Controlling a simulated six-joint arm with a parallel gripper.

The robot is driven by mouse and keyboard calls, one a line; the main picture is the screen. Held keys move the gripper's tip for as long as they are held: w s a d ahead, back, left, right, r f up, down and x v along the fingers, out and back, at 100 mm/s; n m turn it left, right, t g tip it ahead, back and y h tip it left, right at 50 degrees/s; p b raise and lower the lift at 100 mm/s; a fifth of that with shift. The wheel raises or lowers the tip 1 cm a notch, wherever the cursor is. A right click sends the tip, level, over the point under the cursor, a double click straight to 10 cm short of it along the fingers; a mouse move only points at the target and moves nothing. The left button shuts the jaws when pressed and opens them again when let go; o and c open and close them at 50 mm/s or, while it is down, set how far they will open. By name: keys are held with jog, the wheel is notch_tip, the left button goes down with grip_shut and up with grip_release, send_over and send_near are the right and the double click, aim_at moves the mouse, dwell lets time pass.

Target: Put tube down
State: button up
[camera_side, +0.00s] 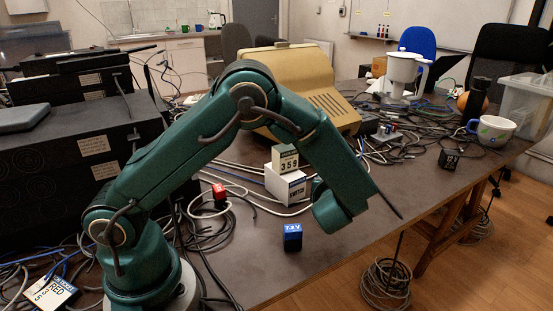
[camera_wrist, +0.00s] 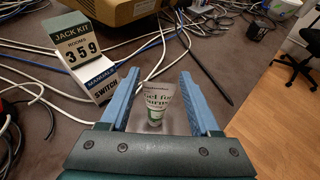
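The tube (camera_wrist: 157,100) is white with dark lettering that reads as a gel for burns. In the wrist view it is between the two blue fingers of my gripper (camera_wrist: 160,78), with its broad end up and its cap at the bottom. Slim gaps seem to show at its sides, so I cannot tell whether the fingers touch it. I also cannot tell whether its cap rests on the table (camera_side: 355,255). In the side view my teal arm hides the fingers and the tube.
A jack-kit box (camera_side: 285,158) stands on a white manuals box (camera_side: 286,184), left of the fingers in the wrist view. Cables cross the table. A mug (camera_side: 495,130) is at the far right.

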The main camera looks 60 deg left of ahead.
jog(key=shift+o, duration=0.2)
jog(key=shift+r, duration=0.2)
jog(key=v, duration=1.1)
jog(key=s+a+n+g+h, duration=0.3)
jog(key=s+a+n+g, duration=0.3)
jog(key=s+n, duration=0.5)
jog(key=s+d+r+n+t+h, duration=0.1)
jog(key=s+d+n+h, duration=0.1)
jog(key=n, duration=0.6)
jog(key=s+d+r+n+t+h, duration=0.1)
jog(key=s+d+r+n+h, duration=0.1)
jog(key=n, duration=0.6)
jog(key=s+d+h, duration=0.1)
jog(key=h, duration=0.1)
jog(key=shift+h, duration=0.3)
jog(key=shift+r, duration=0.15)
